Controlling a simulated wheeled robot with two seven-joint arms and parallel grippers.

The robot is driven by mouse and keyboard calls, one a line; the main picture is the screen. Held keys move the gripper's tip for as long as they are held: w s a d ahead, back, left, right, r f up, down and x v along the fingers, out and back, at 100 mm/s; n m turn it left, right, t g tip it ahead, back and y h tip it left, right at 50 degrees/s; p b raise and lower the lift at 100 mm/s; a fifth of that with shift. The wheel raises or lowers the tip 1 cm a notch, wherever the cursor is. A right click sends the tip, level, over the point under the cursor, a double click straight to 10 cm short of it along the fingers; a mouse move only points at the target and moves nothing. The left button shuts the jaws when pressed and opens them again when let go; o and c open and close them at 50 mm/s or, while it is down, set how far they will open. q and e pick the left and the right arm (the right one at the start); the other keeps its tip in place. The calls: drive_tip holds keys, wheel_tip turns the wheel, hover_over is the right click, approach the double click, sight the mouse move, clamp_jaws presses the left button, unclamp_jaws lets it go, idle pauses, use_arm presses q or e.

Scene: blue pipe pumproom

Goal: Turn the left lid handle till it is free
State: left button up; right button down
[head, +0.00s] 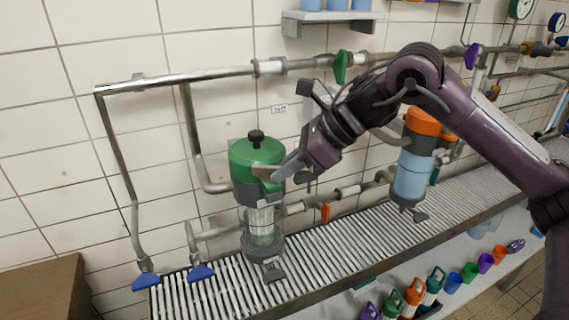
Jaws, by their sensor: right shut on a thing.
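The left filter housing has a green lid (256,151) with a black knob (256,137) on top, and a clear lower bowl (262,223). It stands upright over the slatted bench. My right gripper (278,174) comes in from the right at the front right side of the green lid. Its jaws are shut on the lid handle there, which the fingers mostly hide. My left gripper is not in view.
A second housing with an orange lid (421,122) and blue bowl (411,177) stands at the right, behind my right arm. Grey pipes with a green valve handle (341,67) and an orange one (325,213) run along the tiled wall. Colored bottles and cups stand on the lower front shelf.

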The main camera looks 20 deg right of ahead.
drive_tip(key=n+g+p, duration=0.1)
drive_tip(key=n+p, duration=0.1)
drive_tip(key=shift+w+d+r+g+y+p, duration=0.15)
drive_tip(key=shift+w+g+y+p, duration=0.1)
drive_tip(key=shift+g+y+p, duration=0.15)
drive_tip(key=shift+w+f+n+g+p, duration=0.2)
drive_tip(key=shift+n+g+p, duration=0.6)
drive_tip(key=shift+n+p, duration=0.35)
drive_tip(key=c, duration=1.8)
unclamp_jaws()
drive_tip(key=p+v, duration=0.1)
drive_tip(key=v, duration=0.6)
drive_tip(key=shift+d+r+p, duration=0.15)
drive_tip(key=shift+d+p, duration=0.2)
